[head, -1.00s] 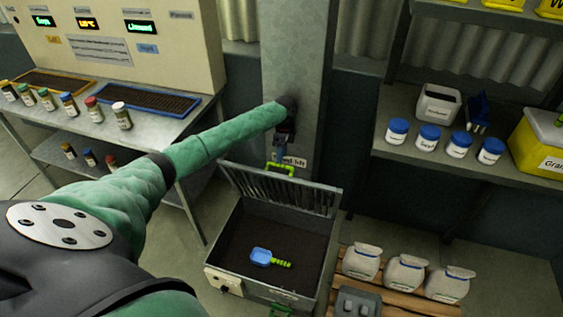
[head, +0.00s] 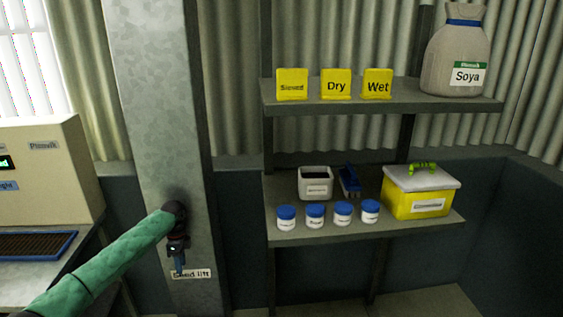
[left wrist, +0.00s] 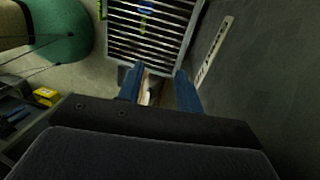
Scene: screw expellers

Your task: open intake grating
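The intake grating (left wrist: 150,45) shows at the top of the left wrist view as a panel of pale parallel bars. The intake box is below the head view's frame. Small blue and green parts show around the bars, too small to tell apart. My left gripper (head: 178,270) hangs in front of the grey seed lift column (head: 160,120) in the head view. No grip on the grating is visible. My right gripper is in neither view.
A shelf (head: 350,233) on the right holds several blue-lidded jars, a white container, a blue tool and a yellow box (head: 418,200). Yellow signs and a Soya sack (head: 455,55) stand above. A beige control cabinet (head: 45,170) stands left of the column.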

